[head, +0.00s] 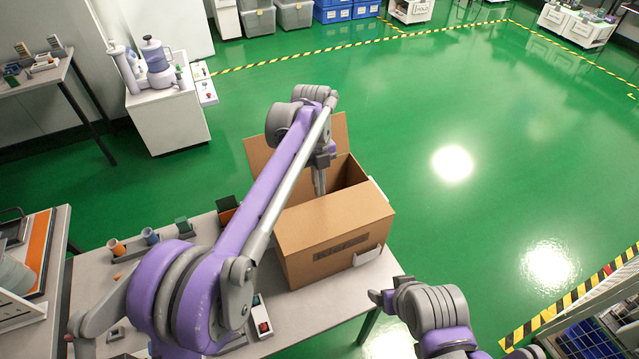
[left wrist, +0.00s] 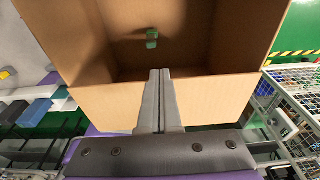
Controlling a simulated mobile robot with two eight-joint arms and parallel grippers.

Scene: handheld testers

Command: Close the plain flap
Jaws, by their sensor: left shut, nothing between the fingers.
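The cardboard box (head: 302,262) stands on the table with its top partly open. A plain brown near flap (head: 330,219) lies across the near part of the opening. A far flap (head: 262,152) stands up and open, partly hidden behind my left arm. I cannot tell for sure which one is the plain flap. My left gripper (head: 319,190) is shut and empty, pointing down at the opening beside the near flap's edge. In the left wrist view its fingers (left wrist: 159,74) reach over the brown flap (left wrist: 220,97). My right gripper (head: 378,298) is low, right of the box; its fingers are unclear.
A small green-and-grey thing (left wrist: 152,39) shows inside the box. Orange and blue cups (head: 116,247) and a device with a red button (head: 262,316) are on the table (head: 310,310). Green floor (head: 480,120) is clear behind and right of the box.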

